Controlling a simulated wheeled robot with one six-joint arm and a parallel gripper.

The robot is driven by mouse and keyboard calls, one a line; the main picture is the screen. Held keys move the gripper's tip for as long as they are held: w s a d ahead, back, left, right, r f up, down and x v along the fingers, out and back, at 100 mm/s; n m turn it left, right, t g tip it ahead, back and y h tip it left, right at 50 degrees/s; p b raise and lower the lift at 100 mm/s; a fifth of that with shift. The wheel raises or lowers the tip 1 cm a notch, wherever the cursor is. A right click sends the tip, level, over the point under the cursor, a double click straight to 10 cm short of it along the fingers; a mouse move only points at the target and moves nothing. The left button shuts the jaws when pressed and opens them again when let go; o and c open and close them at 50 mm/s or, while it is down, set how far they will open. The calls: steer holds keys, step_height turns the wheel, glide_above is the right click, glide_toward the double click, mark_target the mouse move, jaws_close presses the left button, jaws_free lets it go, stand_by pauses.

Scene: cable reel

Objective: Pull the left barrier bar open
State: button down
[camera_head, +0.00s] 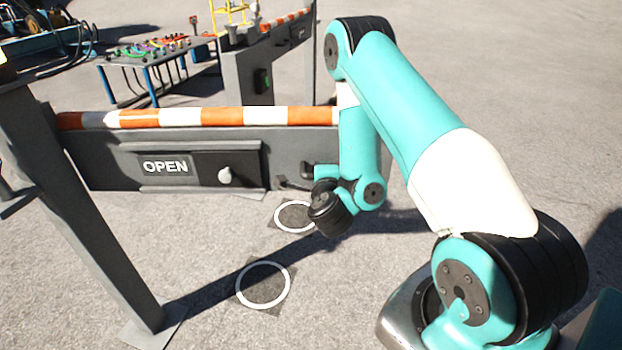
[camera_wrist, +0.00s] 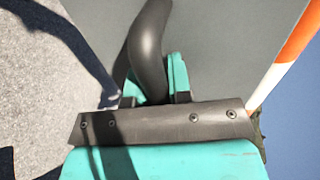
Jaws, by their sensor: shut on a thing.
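The left barrier bar (camera_head: 180,117) is a grey panel with an orange and white striped top, reaching from the left post to behind my arm. Its panel carries an OPEN sign (camera_head: 165,167) and a pale knob (camera_head: 225,175). In the wrist view my gripper (camera_wrist: 155,88) has its teal fingers closed around a dark curved handle (camera_wrist: 148,45) on the grey panel. The striped edge (camera_wrist: 285,65) shows at the right there. In the head view my arm covers the bar's right end, and the fingers are hard to make out.
A grey post (camera_head: 75,200) stands at the left on a floor plate. Two white floor rings (camera_head: 263,286) lie in front of the bar. Behind it are another striped barrier (camera_head: 285,25) and a blue-legged table (camera_head: 150,62) with coloured cables. Open pavement lies at the right.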

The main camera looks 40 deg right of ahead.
steer(key=shift+s+a+g+h+b, duration=0.3)
steer(key=shift+s, duration=0.55)
steer(key=c, duration=1.1)
jaws_free()
steer(key=shift+s+d, duration=0.1)
steer(key=shift+o, duration=0.2)
